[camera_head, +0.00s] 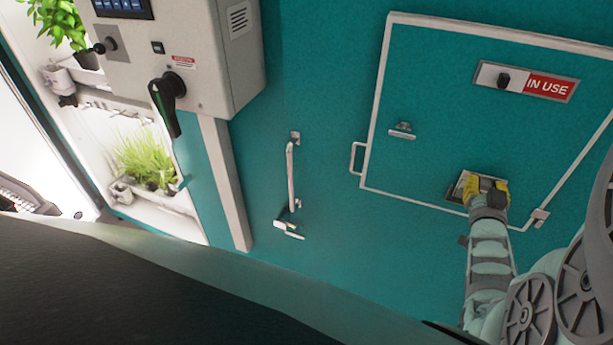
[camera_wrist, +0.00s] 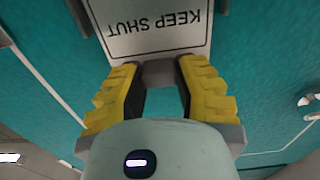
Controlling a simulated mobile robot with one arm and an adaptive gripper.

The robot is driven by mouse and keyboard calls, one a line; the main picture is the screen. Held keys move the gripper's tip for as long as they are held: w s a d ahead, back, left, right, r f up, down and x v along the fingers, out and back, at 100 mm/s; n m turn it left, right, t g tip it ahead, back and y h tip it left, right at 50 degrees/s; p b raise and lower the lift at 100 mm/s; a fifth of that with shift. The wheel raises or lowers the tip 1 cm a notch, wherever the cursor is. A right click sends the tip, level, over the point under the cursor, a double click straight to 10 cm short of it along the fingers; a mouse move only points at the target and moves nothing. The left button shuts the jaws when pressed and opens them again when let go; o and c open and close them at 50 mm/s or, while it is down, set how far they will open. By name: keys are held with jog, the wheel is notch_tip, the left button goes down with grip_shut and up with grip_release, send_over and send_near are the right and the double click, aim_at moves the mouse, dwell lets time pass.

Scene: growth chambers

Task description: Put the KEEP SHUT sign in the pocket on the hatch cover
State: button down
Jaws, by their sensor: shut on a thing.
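The KEEP SHUT sign (camera_wrist: 152,28) is a white plate with a black border; its lettering is upside down in the wrist view. My gripper (camera_wrist: 160,72) is shut on the grey piece at the sign's near edge. In the head view my gripper (camera_head: 486,186) is at the lower part of the teal hatch cover (camera_head: 440,120). A grey-framed pocket (camera_head: 452,193) shows beside the yellow fingers, mostly hidden by them. The sign's far end is out of the wrist view, so I cannot tell how it sits against the pocket.
An IN USE slider plate (camera_head: 528,82) is above my gripper. A small latch (camera_head: 402,131) and a side handle (camera_head: 356,158) are on the left of the cover. A long door handle (camera_head: 291,177) and a control box (camera_head: 190,60) stand farther left.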

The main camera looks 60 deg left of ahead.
jog(key=shift+f+b, duration=0.35)
dwell(0.5)
jog(key=c, duration=0.7)
grip_release()
jog(key=shift+s, duration=0.1)
jog(key=p+v, duration=0.1)
jog(key=v, duration=0.6)
jog(key=shift+s+d+p, duration=0.1)
jog(key=shift+d+p, duration=0.1)
jog(key=shift+p, duration=0.1)
dwell(0.4)
